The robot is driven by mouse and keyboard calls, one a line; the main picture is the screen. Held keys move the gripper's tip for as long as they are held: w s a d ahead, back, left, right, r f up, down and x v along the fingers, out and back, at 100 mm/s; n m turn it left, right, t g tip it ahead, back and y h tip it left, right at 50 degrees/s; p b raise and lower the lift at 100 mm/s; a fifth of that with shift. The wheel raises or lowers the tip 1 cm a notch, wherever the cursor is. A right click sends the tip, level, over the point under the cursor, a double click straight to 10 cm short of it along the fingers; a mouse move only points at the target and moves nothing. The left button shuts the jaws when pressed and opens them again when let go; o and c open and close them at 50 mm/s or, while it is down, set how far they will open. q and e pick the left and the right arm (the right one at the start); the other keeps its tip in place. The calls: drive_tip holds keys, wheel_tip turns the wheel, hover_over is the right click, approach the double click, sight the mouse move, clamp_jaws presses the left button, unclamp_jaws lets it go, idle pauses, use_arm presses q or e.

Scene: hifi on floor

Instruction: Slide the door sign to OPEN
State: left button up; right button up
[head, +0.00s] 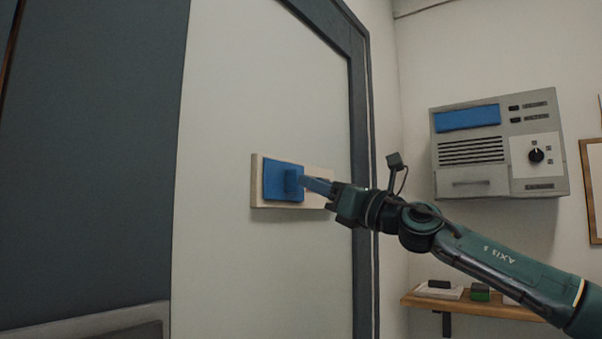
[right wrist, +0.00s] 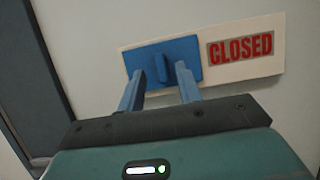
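The door sign is a pale board (head: 257,182) on the light door, and it also shows in the right wrist view (right wrist: 215,83). A blue slider plate (head: 272,178) with an upright blue knob (right wrist: 161,68) covers the board's left part. Red letters reading CLOSED (right wrist: 240,48) show to the right of the plate in the right wrist view; I cannot make them out in the head view. My right gripper (head: 304,181) is at the knob. Its fingers (right wrist: 159,80) are open, one on each side of the knob, with gaps visible. My left gripper is out of view.
A grey wall unit (head: 478,183) with a black dial hangs right of the door. Below it, a wooden shelf (head: 470,306) holds small items. The dark door frame (head: 361,110) stands close behind my right wrist. The door around the sign is clear.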

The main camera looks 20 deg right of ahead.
sight(291, 180)
drive_tip(key=shift+p+x, duration=0.4)
drive_tip(key=shift+x, duration=1.85)
clamp_jaws()
drive_tip(key=shift+d, duration=0.1)
